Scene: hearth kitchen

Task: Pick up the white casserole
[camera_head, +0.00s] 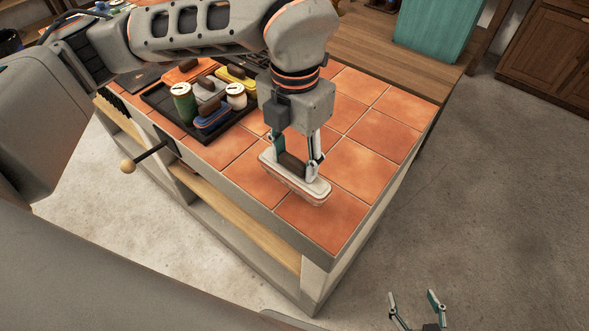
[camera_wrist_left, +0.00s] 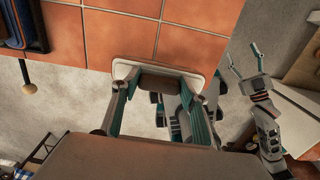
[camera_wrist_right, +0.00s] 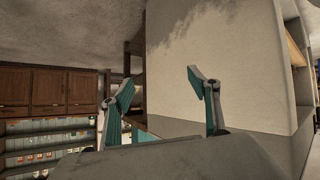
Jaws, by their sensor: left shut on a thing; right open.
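The white casserole (camera_head: 318,189) is a small oblong dish with a brown handle on its lid, over the near end of the orange-tiled counter. My left gripper (camera_head: 304,172) points down and is shut on its brown handle. The left wrist view shows the white rim (camera_wrist_left: 122,70) and the handle (camera_wrist_left: 160,83) between the fingers. Whether the dish touches the tiles is hard to tell. My right gripper (camera_head: 417,300) is open and empty, low beside the counter at the bottom of the head view. Its spread fingers (camera_wrist_right: 163,100) show in the right wrist view.
A dark tray (camera_head: 157,98) on the counter, left of my left gripper, holds several coloured dishes and a green canister (camera_head: 184,103). A wooden-knobbed handle (camera_head: 128,166) sticks out from the counter's side. Bare tiles (camera_head: 365,165) lie right of the casserole. The floor at right is clear.

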